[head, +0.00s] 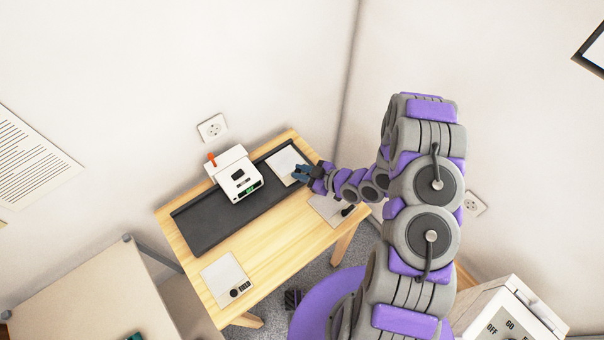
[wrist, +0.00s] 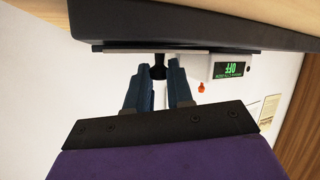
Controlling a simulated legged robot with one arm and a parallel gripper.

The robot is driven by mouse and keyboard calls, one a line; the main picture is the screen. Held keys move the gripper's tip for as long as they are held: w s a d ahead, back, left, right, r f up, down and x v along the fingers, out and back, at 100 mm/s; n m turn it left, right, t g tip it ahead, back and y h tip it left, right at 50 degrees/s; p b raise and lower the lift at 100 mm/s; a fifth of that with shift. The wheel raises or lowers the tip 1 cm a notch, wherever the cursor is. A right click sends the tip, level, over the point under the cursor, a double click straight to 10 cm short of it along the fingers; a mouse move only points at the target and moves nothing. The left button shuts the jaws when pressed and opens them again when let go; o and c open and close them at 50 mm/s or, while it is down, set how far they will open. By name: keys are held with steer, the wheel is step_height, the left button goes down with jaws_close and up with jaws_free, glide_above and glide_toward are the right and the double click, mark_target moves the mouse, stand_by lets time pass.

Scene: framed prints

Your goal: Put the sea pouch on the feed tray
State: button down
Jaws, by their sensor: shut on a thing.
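A flat pale pouch (head: 285,163) with a black knob (wrist: 159,64) is at the right end of the long dark feed tray (head: 215,225). My gripper (head: 301,173) is shut on that knob, at the pouch's right edge. In the wrist view, which is upside down, the pouch (wrist: 120,47) shows as a thin plate flat along the tray (wrist: 190,22). It looks touching or nearly so. The fingers (wrist: 160,75) stand on both sides of the knob. Any print on the pouch is too faint to tell if it is the sea one.
A white machine (head: 233,178) with an orange lever stands at the tray's back; its display (wrist: 230,69) reads OFF. Two more pale pouches lie on the wooden table, one front left (head: 223,276), one right (head: 328,208) below my arm. Bare wood lies between them.

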steer(key=shift+a+f, duration=0.1)
steer(key=shift+f, duration=0.3)
steer(key=c, duration=1.5)
jaws_free()
steer(key=shift+a+r, duration=0.1)
steer(key=o, duration=0.5)
steer(key=shift+d, duration=0.25)
steer(key=shift+s+d+r, duration=0.1)
